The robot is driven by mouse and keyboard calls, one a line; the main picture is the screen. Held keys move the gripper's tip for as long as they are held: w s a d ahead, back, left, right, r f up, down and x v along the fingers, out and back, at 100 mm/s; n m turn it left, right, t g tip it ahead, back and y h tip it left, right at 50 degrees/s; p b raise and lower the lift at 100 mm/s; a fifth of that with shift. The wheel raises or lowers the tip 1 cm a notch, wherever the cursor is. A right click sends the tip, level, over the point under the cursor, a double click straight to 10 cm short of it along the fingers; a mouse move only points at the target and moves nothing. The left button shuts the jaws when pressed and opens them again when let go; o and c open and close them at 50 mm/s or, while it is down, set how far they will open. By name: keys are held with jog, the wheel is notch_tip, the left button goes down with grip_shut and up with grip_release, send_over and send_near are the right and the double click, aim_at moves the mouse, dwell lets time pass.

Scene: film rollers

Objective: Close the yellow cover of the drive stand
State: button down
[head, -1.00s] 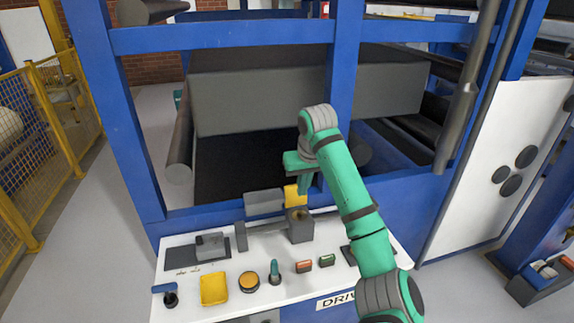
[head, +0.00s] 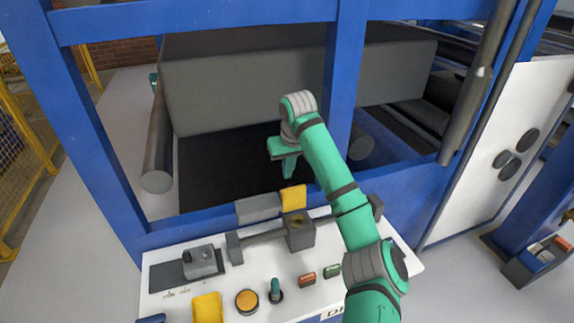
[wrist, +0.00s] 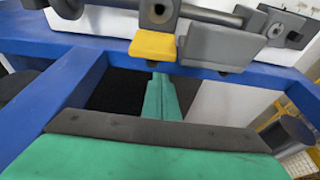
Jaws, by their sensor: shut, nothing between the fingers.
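The cover also shows in the wrist view (wrist: 154,44). My gripper (head: 290,173) is shut and empty, just beyond the cover on the machine side. Its fingertips (wrist: 160,78) point toward the cover's edge in the wrist view. They look close to it, but I cannot tell whether they touch. Nothing hides the cover's face in the head view.
A grey flap (head: 258,208) stands beside the yellow cover. A grey bar (head: 262,237) runs along the stand through the block. A blue frame post (head: 341,100) rises close behind my arm.

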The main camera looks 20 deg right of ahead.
send_over(292, 196)
jog(key=w, duration=0.3)
notch_tip(292, 196, down, 4)
jog(key=f, duration=0.1)
jog(key=shift+s+a, duration=0.1)
jog(key=shift+a, duration=0.55)
jog(key=shift+d, duration=0.2)
